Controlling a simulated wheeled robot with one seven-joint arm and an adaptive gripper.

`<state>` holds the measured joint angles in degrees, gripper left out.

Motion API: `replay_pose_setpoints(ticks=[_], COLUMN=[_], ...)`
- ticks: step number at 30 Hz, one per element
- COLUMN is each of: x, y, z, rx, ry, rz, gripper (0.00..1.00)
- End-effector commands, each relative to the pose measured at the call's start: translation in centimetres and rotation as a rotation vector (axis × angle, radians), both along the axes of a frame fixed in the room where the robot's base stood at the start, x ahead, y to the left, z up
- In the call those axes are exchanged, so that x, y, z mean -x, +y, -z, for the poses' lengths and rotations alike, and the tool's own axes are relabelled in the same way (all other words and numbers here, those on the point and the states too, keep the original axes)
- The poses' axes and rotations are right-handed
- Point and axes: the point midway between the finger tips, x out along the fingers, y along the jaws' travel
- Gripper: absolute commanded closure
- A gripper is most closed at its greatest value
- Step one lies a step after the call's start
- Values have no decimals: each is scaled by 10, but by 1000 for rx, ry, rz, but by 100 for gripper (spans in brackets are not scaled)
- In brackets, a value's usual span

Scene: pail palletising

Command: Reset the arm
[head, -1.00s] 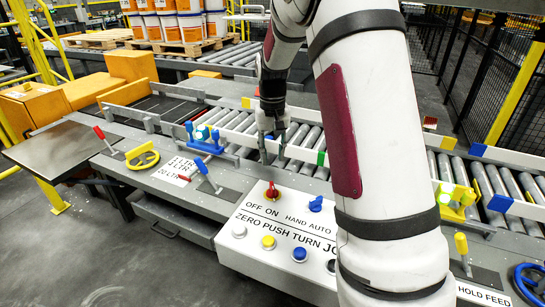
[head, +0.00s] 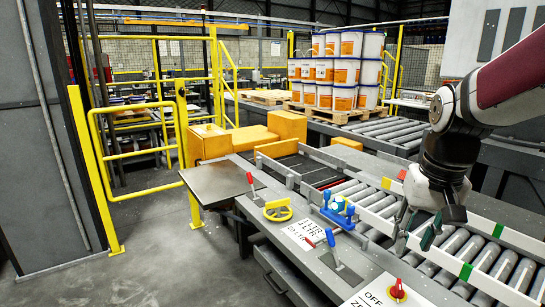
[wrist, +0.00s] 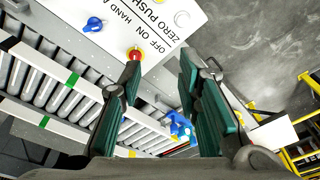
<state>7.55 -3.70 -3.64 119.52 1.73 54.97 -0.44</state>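My gripper (head: 418,240) hangs over the roller conveyor (head: 458,246) at the right of the head view, with its fingers pointing down. In the wrist view my gripper (wrist: 158,95) shows two green-padded fingers apart with nothing between them. The control panel (wrist: 130,25) with a red knob (wrist: 136,54) and a blue knob (wrist: 93,24) lies beyond the fingertips. In the head view the red knob (head: 397,291) is at the bottom edge, below my gripper.
A blue clamp-like fixture (head: 338,212), a yellow handwheel (head: 278,210) and red-handled levers (head: 251,182) stand along the bench. Stacked orange-and-white pails (head: 335,70) stand on a pallet behind. A yellow gate (head: 130,150) is at left, with open floor (head: 165,220) before it.

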Motion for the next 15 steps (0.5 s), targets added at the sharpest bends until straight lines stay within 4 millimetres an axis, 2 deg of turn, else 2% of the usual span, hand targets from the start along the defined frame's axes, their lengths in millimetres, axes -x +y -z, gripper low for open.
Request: replay_pose_setpoints(ticks=[1,6,12,15], x=[19,78,145,170], y=[9,33,53,59], z=[-14,-37,-47,-46], rx=[4,16,36,44], ry=[-22,-81,-145,-171], rz=[-19,-77,-141,-166], gripper=[69,69,69,69])
